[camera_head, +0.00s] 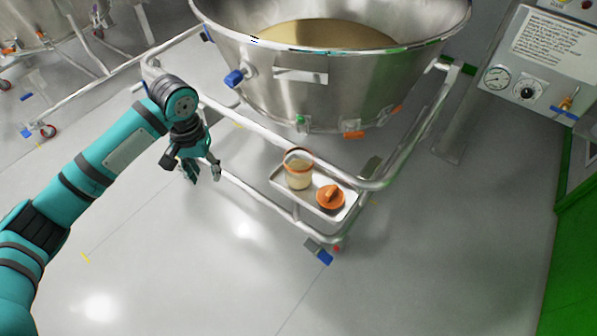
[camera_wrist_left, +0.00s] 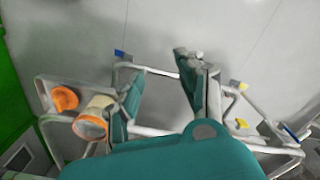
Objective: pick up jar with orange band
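The jar with the orange band (camera_head: 299,174) stands upright on a small metal tray (camera_head: 309,207) on the cart frame. It is clear-walled with pale contents, and the orange band runs around its top. An orange lid-like piece with a raised grip (camera_head: 330,197) lies beside it on the tray. My left gripper (camera_head: 204,176) is open and empty, left of the jar and apart from it. In the left wrist view the jar (camera_wrist_left: 98,112) shows left of the open fingers (camera_wrist_left: 160,78), partly behind one of them. My right gripper is not in view.
A large steel bowl (camera_head: 310,85) with pale powder sits on the tubular cart frame (camera_head: 255,128), whose rails surround the tray. A gauge panel (camera_head: 540,60) stands at right, with a green structure (camera_head: 570,250). Floor in front is clear.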

